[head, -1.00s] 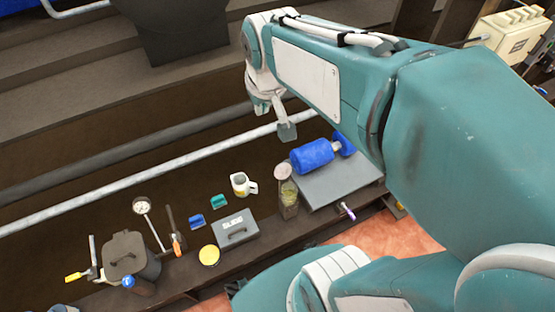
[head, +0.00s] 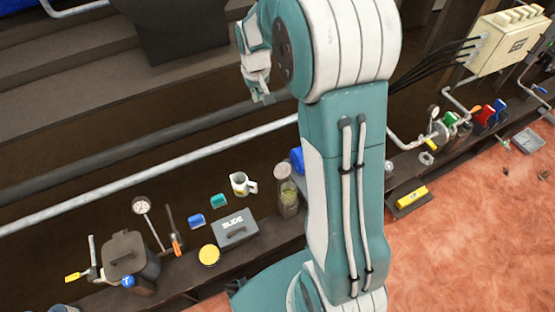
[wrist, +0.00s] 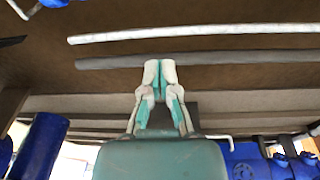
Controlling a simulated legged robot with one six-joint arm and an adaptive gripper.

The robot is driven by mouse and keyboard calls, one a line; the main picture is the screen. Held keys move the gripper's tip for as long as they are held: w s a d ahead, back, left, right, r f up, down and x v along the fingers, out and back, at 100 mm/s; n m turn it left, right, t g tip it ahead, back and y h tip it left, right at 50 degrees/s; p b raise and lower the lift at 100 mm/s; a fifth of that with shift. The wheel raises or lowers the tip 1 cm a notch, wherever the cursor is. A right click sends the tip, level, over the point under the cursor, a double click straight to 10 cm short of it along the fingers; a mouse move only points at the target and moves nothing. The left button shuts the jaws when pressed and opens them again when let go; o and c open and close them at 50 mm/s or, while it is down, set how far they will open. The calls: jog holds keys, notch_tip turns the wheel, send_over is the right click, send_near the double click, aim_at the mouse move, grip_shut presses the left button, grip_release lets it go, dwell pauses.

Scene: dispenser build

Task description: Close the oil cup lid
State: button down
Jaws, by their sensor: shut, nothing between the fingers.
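A clear glass cup that looks like the oil cup (head: 288,198) stands on the ledge near the middle of the head view, with greenish contents low inside. A round pale disc, apparently its lid (head: 282,171), shows at its top; it seems raised, but its exact angle is hard to tell. My gripper (head: 263,97) is above and beyond the cup, well apart from it. In the wrist view my gripper (wrist: 160,66) has its fingers together and holds nothing. The cup does not show in the wrist view.
Left of the cup are a white jug (head: 239,184), a grey SLIDE box (head: 236,229), a yellow-topped tin (head: 209,255) and a dark lidded bin (head: 128,257). A long pipe (head: 150,172) runs behind. My arm covers the space just right of the cup.

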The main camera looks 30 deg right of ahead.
aim_at(281, 169)
jog(key=w+d+f+g, duration=0.1)
jog(key=w+d+f, duration=0.15)
jog(key=f, duration=0.35)
jog(key=w+d+f, duration=0.1)
jog(key=w+f, duration=0.2)
jog(key=f, duration=0.4)
jog(key=d+f+g, duration=0.1)
jog(key=d+f, duration=0.1)
jog(key=f, duration=1.1)
jog(key=d+f+g, duration=0.1)
jog(key=d+f, duration=0.1)
jog(key=f, duration=1.1)
jog(key=shift+s+a+r, duration=0.1)
jog(key=shift+s+r, duration=0.25)
jog(key=shift+s, duration=0.4)
jog(key=shift+s+a+r, duration=0.15)
jog(key=shift+s+r, duration=0.15)
jog(key=shift+s, duration=0.4)
jog(key=shift+s+a+r, duration=0.1)
jog(key=shift+s+r, duration=0.25)
jog(key=shift+s, duration=0.4)
